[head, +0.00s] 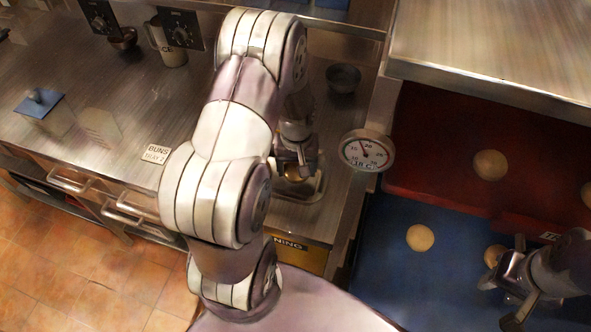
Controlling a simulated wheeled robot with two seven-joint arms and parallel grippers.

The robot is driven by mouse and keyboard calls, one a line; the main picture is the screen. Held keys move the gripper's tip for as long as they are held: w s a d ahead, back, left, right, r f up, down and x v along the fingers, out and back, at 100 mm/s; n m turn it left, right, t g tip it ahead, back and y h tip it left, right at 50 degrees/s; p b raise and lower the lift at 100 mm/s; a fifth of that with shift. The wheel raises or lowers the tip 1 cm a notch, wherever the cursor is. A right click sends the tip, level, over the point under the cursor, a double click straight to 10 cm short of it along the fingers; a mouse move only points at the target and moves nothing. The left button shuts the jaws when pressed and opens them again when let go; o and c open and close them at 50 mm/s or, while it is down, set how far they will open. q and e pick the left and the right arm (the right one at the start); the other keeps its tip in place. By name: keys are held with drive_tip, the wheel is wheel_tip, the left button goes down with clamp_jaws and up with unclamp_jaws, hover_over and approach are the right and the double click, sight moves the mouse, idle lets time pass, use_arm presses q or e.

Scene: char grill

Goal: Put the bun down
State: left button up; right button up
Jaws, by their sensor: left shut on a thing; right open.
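My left gripper (297,153) points down over a small pale tray or board (300,190) on the steel counter. It is shut on a tan thing (293,173) that looks like the bun, mostly hidden by the fingers. I cannot tell whether the bun touches the tray. My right gripper (508,272) is open at the lower right, over the blue surface. A round bun (495,255) lies just beside its fingers, partly covered.
Another bun (420,237) lies on the blue surface (395,285), and one bun (490,165) on the red surface (430,150). A dial thermometer (367,151), a metal bowl (343,78) and a steel hood edge (480,85) stand nearby.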

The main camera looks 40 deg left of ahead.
sight(298, 177)
use_arm(q)
drive_tip(key=f, duration=0.4)
drive_tip(key=shift+w+f, duration=0.15)
drive_tip(key=shift+w, duration=0.25)
drive_tip(key=shift+w+f, duration=0.15)
drive_tip(key=shift+s, duration=0.4)
drive_tip(key=o, duration=0.7)
drive_tip(key=shift+o, duration=0.2)
drive_tip(key=shift+w+f, duration=0.1)
drive_tip(key=shift+w, duration=0.1)
use_arm(e)
drive_tip(key=shift+w, duration=0.4)
